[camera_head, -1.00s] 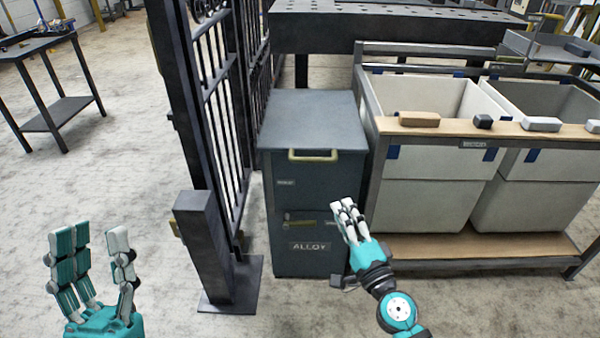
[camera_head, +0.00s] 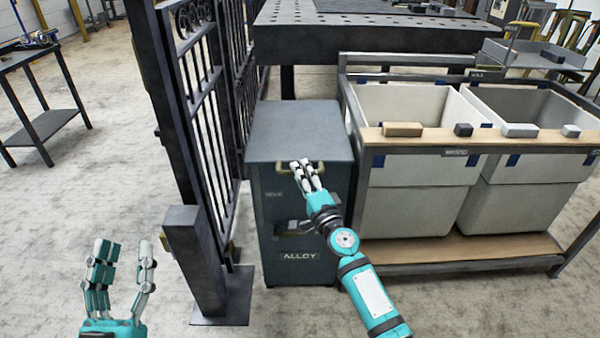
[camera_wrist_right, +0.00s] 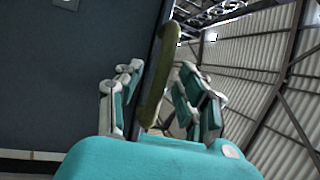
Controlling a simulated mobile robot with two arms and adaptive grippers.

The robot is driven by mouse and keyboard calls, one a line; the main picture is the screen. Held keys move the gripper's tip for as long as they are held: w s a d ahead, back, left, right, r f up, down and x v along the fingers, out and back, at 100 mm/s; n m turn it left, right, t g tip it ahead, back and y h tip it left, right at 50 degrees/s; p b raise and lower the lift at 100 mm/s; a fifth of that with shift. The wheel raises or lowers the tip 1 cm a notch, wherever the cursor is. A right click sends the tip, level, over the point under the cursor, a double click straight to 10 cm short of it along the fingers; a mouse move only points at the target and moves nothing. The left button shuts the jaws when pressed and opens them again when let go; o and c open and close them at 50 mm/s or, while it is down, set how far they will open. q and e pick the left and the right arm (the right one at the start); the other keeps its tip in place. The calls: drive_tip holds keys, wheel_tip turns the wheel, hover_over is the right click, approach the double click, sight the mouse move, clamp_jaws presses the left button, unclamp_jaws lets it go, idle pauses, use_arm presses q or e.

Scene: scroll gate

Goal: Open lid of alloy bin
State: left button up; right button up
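The alloy bin (camera_head: 270,240) is a dark grey upright box with an "ALLOY" label low on its front. Its flat lid (camera_head: 300,125) is down. A yellowish handle (camera_head: 318,167) sits at the lid's front edge; it also shows in the right wrist view (camera_wrist_right: 158,80). My right gripper (camera_head: 305,172) is at the bin's front by the handle, partly covering it. In the right wrist view its fingers (camera_wrist_right: 160,95) are apart, with the handle between them. Contact cannot be told. My left gripper (camera_head: 125,250) is open and empty, low at the left, away from the bin.
A black gate (camera_head: 205,110) with a post (camera_head: 196,260) stands close left of the bin. A rack (camera_head: 545,140) with pale bins and small blocks stands close on the right. A perforated table (camera_head: 390,38) is behind.

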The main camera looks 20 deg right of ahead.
drive_tip(key=shift+w+a+r, duration=0.1)
drive_tip(key=shift+w, duration=0.45)
clamp_jaws()
